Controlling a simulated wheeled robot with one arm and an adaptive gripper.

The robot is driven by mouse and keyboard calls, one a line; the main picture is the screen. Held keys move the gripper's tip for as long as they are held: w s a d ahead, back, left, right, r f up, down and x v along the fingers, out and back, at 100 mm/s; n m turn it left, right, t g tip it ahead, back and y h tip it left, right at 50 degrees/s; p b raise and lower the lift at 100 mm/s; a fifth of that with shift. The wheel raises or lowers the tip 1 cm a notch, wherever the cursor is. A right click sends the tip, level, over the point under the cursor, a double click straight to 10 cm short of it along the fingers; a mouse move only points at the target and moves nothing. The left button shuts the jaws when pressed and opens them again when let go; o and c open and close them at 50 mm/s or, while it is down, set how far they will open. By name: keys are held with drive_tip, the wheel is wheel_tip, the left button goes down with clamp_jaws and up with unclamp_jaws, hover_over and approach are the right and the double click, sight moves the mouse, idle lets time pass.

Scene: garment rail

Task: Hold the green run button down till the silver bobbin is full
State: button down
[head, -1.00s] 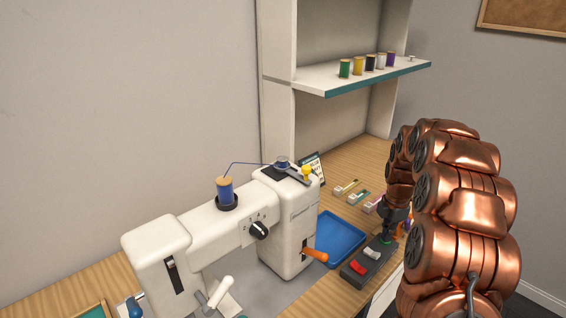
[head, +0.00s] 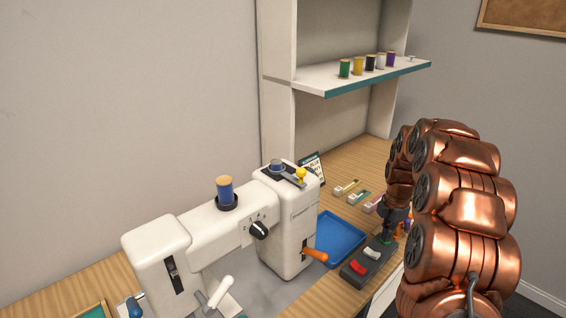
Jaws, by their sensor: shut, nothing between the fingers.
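The white sewing machine (head: 290,225) stands on the table. The bobbin (head: 277,166) sits on its top right, looking grey-blue; it is too small to judge how full it is. A lever with a yellow knob (head: 301,174) is beside it. A blue thread spool (head: 225,190) stands upright on the arm, with no thread visible running to the bobbin. The dark control box (head: 368,262) has a red switch and a green button (head: 387,240). My gripper (head: 388,232) is shut and points down at the green button; I cannot tell whether it presses it.
A blue tray (head: 340,236) lies between machine and control box. Small cards (head: 358,198) and a dark display (head: 315,166) are behind it. An orange handle (head: 315,254) sticks out from the machine. Several thread spools stand on the shelf (head: 345,80).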

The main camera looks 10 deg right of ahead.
drive_tip(key=shift+r, duration=0.1)
wheel_tip(320, 180, up, 10)
drive_tip(key=p, duration=0.2)
idle(0.5)
drive_tip(key=s+a+r+m+p, duration=0.1)
drive_tip(key=s+a+r+m, duration=0.3)
drive_tip(key=s+a, duration=0.4)
drive_tip(key=s+a+r+m+p, duration=0.1)
drive_tip(key=s+a+r+m, duration=0.3)
drive_tip(key=a, duration=0.6)
drive_tip(key=s+a+f+m+g+p, duration=0.1)
drive_tip(key=s+a+m, duration=0.3)
drive_tip(key=s, duration=0.7)
drive_tip(key=s+a+m+p, duration=0.1)
drive_tip(key=s+a+m, duration=0.3)
drive_tip(key=s, duration=0.8)
drive_tip(key=shift+f+m+g, duration=0.35)
drive_tip(key=shift+m+g, duration=0.05)
drive_tip(key=shift+m, duration=0.6)
